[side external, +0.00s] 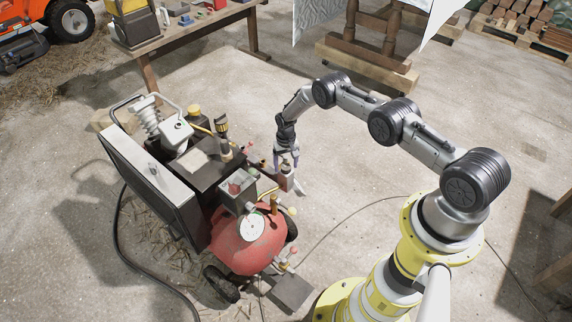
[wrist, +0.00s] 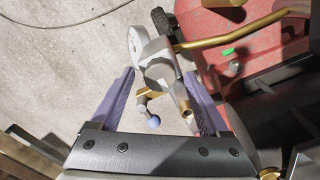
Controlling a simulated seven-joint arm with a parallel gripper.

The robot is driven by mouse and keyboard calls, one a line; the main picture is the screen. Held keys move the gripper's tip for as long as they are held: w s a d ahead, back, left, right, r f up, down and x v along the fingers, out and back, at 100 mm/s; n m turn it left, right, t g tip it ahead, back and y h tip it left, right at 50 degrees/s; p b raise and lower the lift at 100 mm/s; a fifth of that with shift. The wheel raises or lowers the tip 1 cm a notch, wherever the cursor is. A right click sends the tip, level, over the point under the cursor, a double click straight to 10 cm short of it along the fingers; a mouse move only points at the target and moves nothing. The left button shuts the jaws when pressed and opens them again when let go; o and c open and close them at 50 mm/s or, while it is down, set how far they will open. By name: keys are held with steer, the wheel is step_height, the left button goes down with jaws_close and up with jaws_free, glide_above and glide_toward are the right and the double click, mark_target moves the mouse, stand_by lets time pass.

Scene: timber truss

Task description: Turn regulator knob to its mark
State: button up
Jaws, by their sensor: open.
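In the wrist view a grey regulator body (wrist: 158,72) sits between the fingers of my gripper (wrist: 159,78). A black ribbed part (wrist: 160,20) at its upper end looks like the knob; I cannot tell for sure. A pale disc-shaped gauge (wrist: 135,42) is beside it on the left. A green mark (wrist: 229,50) shows on the red tank to the right. My gripper is open with purple fingers, one on each side of the regulator. I cannot tell whether they touch it. In the side view my gripper (side external: 286,160) points down over the regulator (side external: 286,180), which is partly hidden.
The red tank (side external: 248,248) of the wheeled compressor lies close by, with a large white gauge (side external: 251,226). Brass pipe (wrist: 230,40) runs right from the regulator. A blue-tipped lever (wrist: 152,121) sits near the gripper's palm. Open concrete floor (side external: 345,160) lies to the right.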

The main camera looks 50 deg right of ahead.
mark_target(286, 167)
step_height(286, 167, up, 14)
stand_by(0.6)
steer(key=shift+f, duration=0.1)
